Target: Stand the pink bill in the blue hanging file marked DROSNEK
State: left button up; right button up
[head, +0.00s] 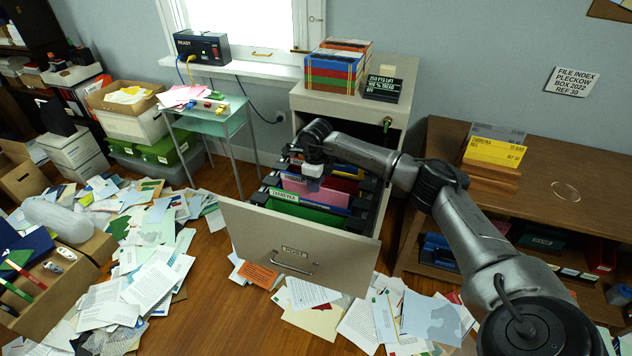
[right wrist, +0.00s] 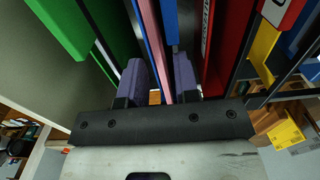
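The open file drawer (head: 270,240) holds coloured hanging files. A green file (head: 305,212) is in front. My right gripper (head: 312,183) is down at the pink sheet. In the right wrist view its purple-padded fingers (right wrist: 160,85) are apart, with the pink sheet (right wrist: 150,30) and a blue edge (right wrist: 170,25) running between them. A red file (right wrist: 212,50) with a white label is beside. My left gripper is out of view.
The cabinet top (head: 345,103) bears a box of coloured files (head: 333,72) and a black sign (head: 383,88). A wooden shelf unit (head: 560,175) stands right of the drawer. Loose papers (head: 135,290) cover much of the floor. The drawer's black frame rails are close around the gripper.

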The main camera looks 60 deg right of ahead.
jog(key=shift+o, duration=0.7)
notch_tip(320, 180, up, 14)
jog(key=p, duration=0.2)
jog(key=shift+f, duration=0.1)
dwell(0.6)
